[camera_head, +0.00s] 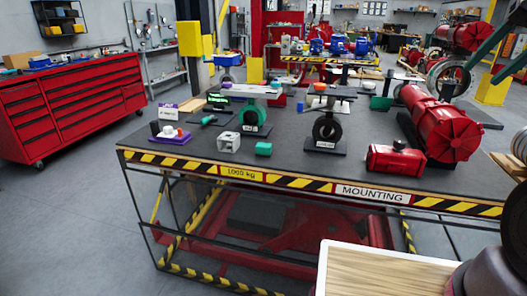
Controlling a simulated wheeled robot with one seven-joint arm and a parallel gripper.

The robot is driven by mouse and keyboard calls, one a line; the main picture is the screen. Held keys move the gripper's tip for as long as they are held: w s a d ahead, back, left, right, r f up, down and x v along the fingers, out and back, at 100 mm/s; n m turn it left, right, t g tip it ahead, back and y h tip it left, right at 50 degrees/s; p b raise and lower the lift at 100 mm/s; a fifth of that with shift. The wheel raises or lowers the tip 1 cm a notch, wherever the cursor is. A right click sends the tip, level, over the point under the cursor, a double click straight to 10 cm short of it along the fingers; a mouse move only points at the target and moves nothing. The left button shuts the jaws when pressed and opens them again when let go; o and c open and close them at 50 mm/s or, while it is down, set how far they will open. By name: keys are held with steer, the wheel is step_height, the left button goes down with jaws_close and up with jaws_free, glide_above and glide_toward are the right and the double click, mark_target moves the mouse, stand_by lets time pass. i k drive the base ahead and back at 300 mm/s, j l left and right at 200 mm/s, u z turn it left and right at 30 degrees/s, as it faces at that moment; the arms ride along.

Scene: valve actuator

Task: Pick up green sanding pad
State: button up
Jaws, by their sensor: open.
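A small green block (264,149), which looks like the green sanding pad, lies flat near the front edge of the dark-topped table (300,170). It sits just right of a white square-holed block (229,143) and in front of a green ring-shaped valve part (254,120). Another green item (381,103) stands farther back on the right side of the table; its exact kind is too small to tell. My gripper does not show in this view.
Red machine parts (440,130) crowd the table's right side. A black ring on a stand (327,130) is right of the green block. A purple tray (170,136) lies at the left. A pale wooden surface (385,275) is in the foreground. Table space in front of the block is clear.

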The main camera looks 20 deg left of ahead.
mark_target(262, 150)
steer(key=i+j+u, duration=0.15)
steer(key=j+u, duration=0.25)
steer(key=i+j+u, duration=0.2)
steer(key=u, duration=0.15)
steer(key=i+j+u, duration=0.25)
steer(key=u, duration=0.15)
